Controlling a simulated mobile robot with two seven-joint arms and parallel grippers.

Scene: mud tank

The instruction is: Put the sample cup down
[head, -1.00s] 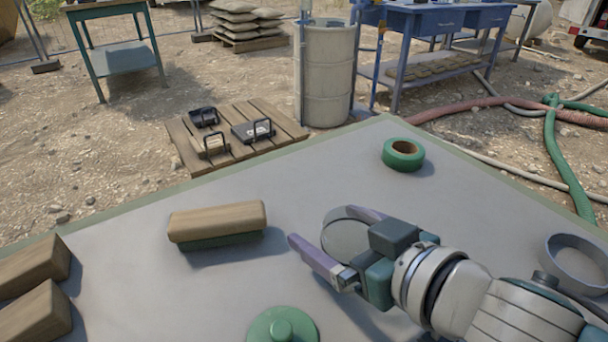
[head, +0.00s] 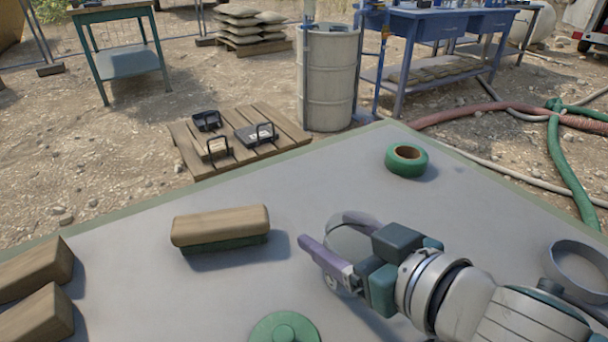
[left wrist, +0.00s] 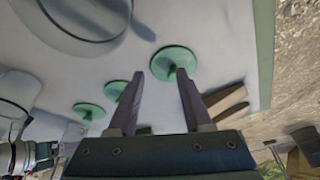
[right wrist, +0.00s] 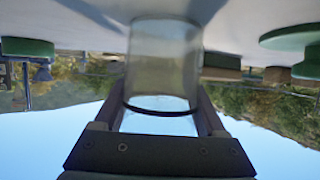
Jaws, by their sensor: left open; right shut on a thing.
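The sample cup is a clear, greyish cylinder in the right wrist view (right wrist: 163,65), standing between the two fingers of my right gripper (right wrist: 163,100). In the head view the cup (head: 346,243) is partly covered by my right gripper (head: 330,235), which is shut on it over the grey table (head: 150,290). The cup looks about upright and its far end is close to the table top; I cannot tell if it touches. My left gripper (left wrist: 160,76) is open and empty in the left wrist view, and out of the head view.
A wood-topped brush (head: 220,225) lies left of the cup. A green knobbed disc (head: 285,328) is at the front, a green tape roll (head: 407,161) behind, a grey ring-shaped dish (head: 578,268) at right. Wooden blocks (head: 35,267) lie at left. Table between them is clear.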

